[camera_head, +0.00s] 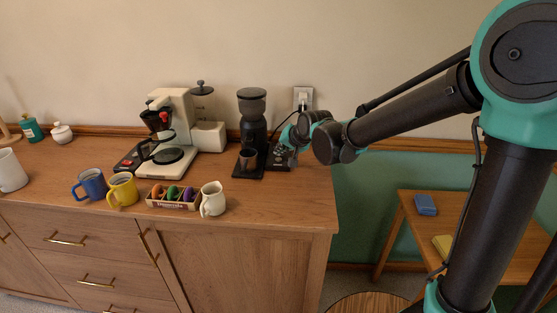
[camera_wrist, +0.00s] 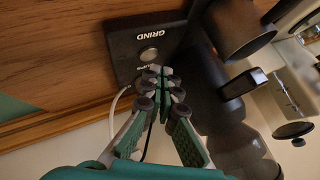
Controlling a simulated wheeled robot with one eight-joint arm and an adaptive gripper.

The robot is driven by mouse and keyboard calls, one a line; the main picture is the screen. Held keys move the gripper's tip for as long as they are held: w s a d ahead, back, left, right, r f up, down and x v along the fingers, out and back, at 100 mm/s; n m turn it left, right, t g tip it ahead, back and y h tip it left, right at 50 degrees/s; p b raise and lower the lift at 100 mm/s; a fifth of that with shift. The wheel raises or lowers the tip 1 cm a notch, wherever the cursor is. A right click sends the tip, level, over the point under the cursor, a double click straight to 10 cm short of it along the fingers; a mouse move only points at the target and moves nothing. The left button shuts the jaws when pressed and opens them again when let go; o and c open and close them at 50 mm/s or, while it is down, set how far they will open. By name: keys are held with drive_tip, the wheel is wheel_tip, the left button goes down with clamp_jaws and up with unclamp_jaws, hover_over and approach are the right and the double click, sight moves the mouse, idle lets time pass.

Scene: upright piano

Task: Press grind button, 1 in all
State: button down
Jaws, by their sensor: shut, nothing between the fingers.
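The grind button (camera_wrist: 149,54) is a round grey button on a black control box (camera_wrist: 125,37) labelled GRIND, seen in the wrist view. In the head view the control box (camera_head: 281,161) lies on the cabinet top beside the black coffee grinder (camera_head: 252,115). My gripper (camera_wrist: 163,74) is shut and empty, its fingertips by the box edge and close to the button. I cannot tell whether they touch the box. In the head view my gripper (camera_head: 288,136) is over the back of the box. The grinder also shows in the wrist view (camera_wrist: 215,105).
A white coffee maker (camera_head: 172,132) stands left of the grinder. A blue mug (camera_head: 91,184), a yellow mug (camera_head: 123,189), a white mug (camera_head: 213,199) and a small box of coloured items (camera_head: 172,205) stand along the front. A wall outlet (camera_head: 303,96) with a cable is behind.

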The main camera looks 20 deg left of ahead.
sight(280, 160)
drive_tip(key=shift+f, duration=0.1)
idle(0.3)
drive_tip(key=shift+f, duration=0.3)
drive_tip(key=shift+f, duration=0.4)
idle(0.8)
drive_tip(key=shift+r, duration=0.8)
drive_tip(key=shift+r, duration=2.5)
